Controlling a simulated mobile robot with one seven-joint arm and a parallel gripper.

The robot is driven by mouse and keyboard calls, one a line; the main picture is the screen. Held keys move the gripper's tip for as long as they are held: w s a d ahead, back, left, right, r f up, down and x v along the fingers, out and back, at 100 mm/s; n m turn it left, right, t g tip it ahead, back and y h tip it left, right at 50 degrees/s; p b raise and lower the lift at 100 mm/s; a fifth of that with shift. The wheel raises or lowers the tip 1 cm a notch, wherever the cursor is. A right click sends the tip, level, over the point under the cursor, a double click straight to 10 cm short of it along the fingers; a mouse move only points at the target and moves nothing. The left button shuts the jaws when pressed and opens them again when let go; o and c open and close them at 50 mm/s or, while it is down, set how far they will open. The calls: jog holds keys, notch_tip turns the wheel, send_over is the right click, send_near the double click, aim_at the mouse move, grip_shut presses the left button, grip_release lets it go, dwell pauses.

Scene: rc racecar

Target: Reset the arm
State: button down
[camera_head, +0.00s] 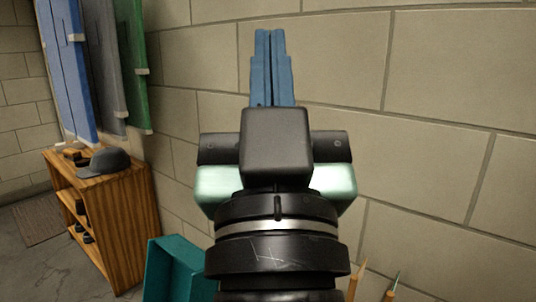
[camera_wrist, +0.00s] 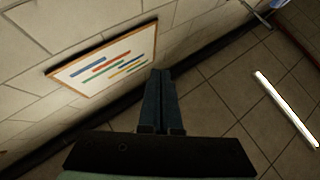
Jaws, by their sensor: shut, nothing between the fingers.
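My gripper (camera_head: 270,40) is in the middle of the head view, raised in front of the block wall, with its blue fingers pointing up. The two fingers lie side by side, shut, with nothing between them. In the wrist view my gripper (camera_wrist: 158,75) shows the same blue fingers together and empty. My dark wrist and arm fill the lower middle of the head view and hide what is behind them.
A wooden shelf (camera_head: 130,215) stands at the left with a dark cap (camera_head: 103,162) on top. Blue, grey and green panels (camera_head: 135,60) hang above it. A teal box (camera_head: 170,270) is at the lower left of my arm. The wrist view shows a framed chart (camera_wrist: 105,62) on the wall.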

jog(key=s+r+t+p, duration=0.2)
jog(key=s+r, duration=0.3)
jog(key=r, duration=0.2)
notch_tip(320, 180, up, 35)
jog(key=w+p, duration=0.1)
jog(key=p, duration=3.4)
jog(key=shift+w+a+f+g, duration=0.15)
jog(key=shift+w+g, duration=0.05)
jog(key=shift+g, duration=0.1)
jog(key=c, duration=1.5)
grip_release()
jog(key=shift+r+p, duration=0.25)
jog(key=shift+p, duration=0.25)
jog(key=shift+c, duration=0.2)
jog(key=shift+o, duration=1.3)
jog(key=o, duration=0.5)
jog(key=shift+c, duration=0.2)
jog(key=shift+s+f, duration=0.1)
